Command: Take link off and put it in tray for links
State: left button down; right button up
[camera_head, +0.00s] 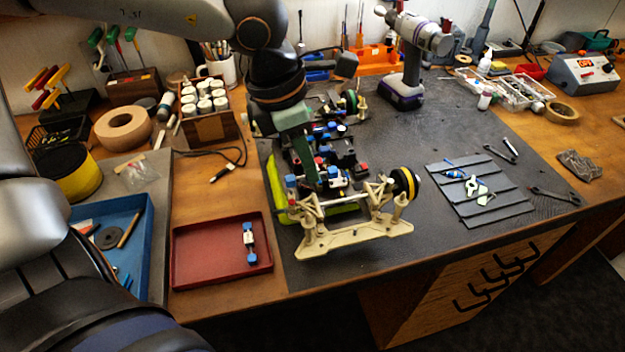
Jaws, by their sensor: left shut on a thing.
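The RC car (350,228) stands on the dark mat, its beige chassis end toward me, with a yellow-banded black wheel (404,185) on its right. My left gripper (312,178) reaches down over the middle of the car, its fingers shut on a small link among blue and white parts. The fingers and arm hide much of the held link, and I cannot tell if it is still attached. A red tray (190,262) lies left of the car. One white, black and blue link (250,243) lies in its right part. My right gripper is not in view.
A blue tray (140,215) with loose parts lies at the left. A grey slatted holder (490,205) with tools lies right of the car. A drill (408,75) stands behind. A wooden box of white bottles (207,125) is behind the red tray. The tray's left part is free.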

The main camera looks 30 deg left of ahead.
pick_arm(q)
jog(key=shift+r+p, duration=0.65)
jog(key=shift+r, duration=0.85)
